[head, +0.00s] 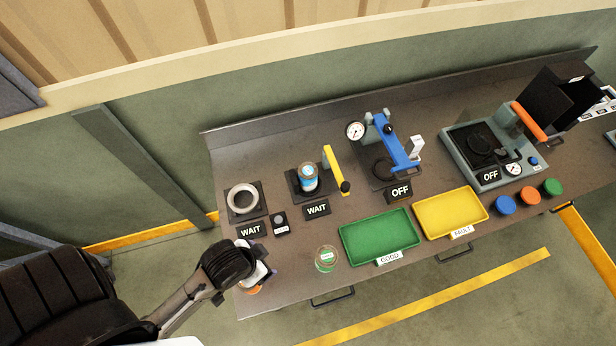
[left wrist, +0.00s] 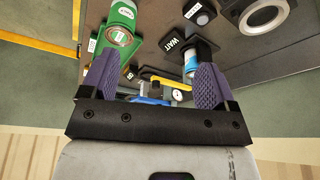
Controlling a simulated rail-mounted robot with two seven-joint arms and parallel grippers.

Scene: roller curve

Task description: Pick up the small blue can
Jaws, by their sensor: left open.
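The small blue can (head: 309,183) stands upright on a dark square pad beside the yellow lever in the head view. In the left wrist view the blue can (left wrist: 190,63) shows beyond the finger on the right, which hides part of it. My left gripper (head: 260,272) is over the table's near left corner, apart from the can, which is farther back and to the right. In the left wrist view my left gripper (left wrist: 154,65) has its two purple fingers spread wide with nothing held between them. My right gripper is not in view.
A green can (head: 326,259) stands by the near edge, left of the green tray (head: 347,240). A grey ring (head: 242,199) sits left of the blue can. The yellow lever (head: 331,160) rises close to the can's right. A yellow tray (head: 423,221) lies farther right.

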